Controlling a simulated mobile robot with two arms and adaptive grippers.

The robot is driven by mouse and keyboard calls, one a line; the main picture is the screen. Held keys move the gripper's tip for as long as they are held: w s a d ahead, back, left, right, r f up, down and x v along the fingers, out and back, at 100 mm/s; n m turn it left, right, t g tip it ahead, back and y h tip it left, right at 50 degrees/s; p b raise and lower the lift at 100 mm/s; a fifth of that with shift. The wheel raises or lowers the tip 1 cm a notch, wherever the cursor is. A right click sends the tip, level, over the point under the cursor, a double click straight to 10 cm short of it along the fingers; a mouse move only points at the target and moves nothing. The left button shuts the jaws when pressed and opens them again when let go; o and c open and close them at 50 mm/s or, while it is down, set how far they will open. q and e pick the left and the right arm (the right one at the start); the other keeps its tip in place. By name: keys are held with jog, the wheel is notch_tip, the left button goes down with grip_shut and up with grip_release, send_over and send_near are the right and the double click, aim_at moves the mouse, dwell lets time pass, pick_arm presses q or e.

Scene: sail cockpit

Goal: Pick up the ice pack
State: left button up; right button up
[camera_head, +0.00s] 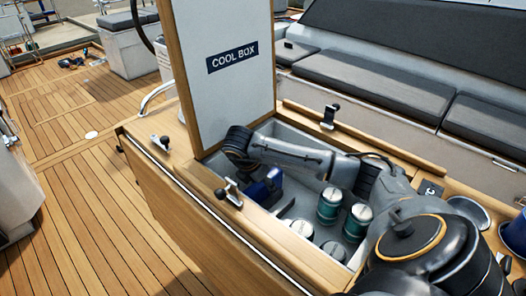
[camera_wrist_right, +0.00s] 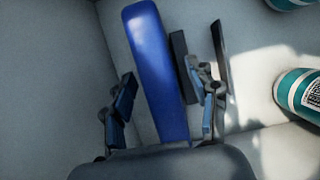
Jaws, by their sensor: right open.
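The ice pack (camera_wrist_right: 158,65) is a blue, rounded slab standing on edge in the cool box (camera_head: 298,137), near its left wall. In the head view, blue (camera_head: 262,189) shows beside the box's front-left rim, partly hidden. My right gripper (camera_wrist_right: 165,92) is open in the wrist view, one finger on each side of the ice pack's near part. A gap shows on the left side; on the right I cannot tell whether the finger touches. In the head view, my right arm crosses over the box and largely hides this gripper. My left gripper is not in view.
Several teal cans (camera_head: 329,205) stand in the box to the right of the ice pack. The open lid (camera_head: 225,75), marked COOL BOX, rises at the back left. Metal latches (camera_head: 229,193) sit on the wooden rim. The deck at left is largely clear.

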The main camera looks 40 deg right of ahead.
jog(key=shift+f, duration=0.2)
jog(key=shift+c, duration=0.2)
jog(key=shift+r, duration=0.1)
grip_shut()
